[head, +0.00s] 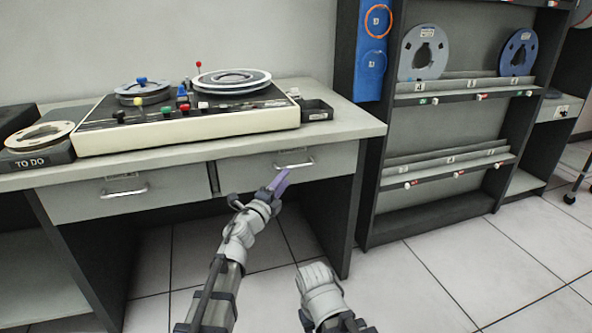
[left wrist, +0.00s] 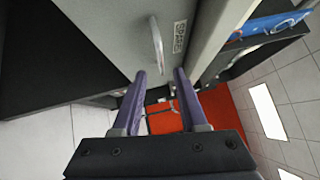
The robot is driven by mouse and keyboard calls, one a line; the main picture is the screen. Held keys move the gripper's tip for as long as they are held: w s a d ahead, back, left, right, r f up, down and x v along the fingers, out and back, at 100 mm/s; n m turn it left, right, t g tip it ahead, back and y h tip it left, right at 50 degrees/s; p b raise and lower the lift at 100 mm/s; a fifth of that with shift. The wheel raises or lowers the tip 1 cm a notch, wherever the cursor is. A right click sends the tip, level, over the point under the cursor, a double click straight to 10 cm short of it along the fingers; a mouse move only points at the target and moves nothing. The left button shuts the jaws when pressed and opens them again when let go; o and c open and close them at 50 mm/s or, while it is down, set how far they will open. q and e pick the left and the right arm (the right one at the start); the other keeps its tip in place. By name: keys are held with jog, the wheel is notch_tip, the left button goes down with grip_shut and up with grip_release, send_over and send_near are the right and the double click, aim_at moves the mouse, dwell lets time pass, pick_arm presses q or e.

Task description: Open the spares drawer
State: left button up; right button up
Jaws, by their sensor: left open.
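Two grey drawers sit under the desk top, both shut. The right drawer (head: 335,160) has a silver bar handle (head: 294,165) with a small label above it. In the left wrist view this handle (left wrist: 157,45) and label (left wrist: 180,36) show on the drawer front (left wrist: 105,30); the label is too small to read surely. My left gripper (head: 281,177) is open, just below and in front of that handle. Its purple fingers (left wrist: 160,73) point at the handle, which appears beyond the tips, not gripped. My right arm is low in the head view, with no fingers visible.
The left drawer (head: 115,195) has its own handle (head: 124,193). On the desk stand a cream turntable console (head: 200,130), a small black tray (head: 316,110) and a TO DO box (head: 38,158). A dark reel rack (head: 440,215) stands at right. Tiled floor is clear in front.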

aim_at(295, 167)
pick_arm(q)
jog(key=shift+d, duration=0.1)
jog(key=p+x, duration=0.1)
jog(key=x, duration=0.6)
jog(key=shift+w+d+r, duration=0.1)
jog(key=shift+w+d, duration=0.1)
jog(key=shift+w, duration=0.15)
jog(key=shift+c, duration=0.2)
grip_shut()
dwell(1.0)
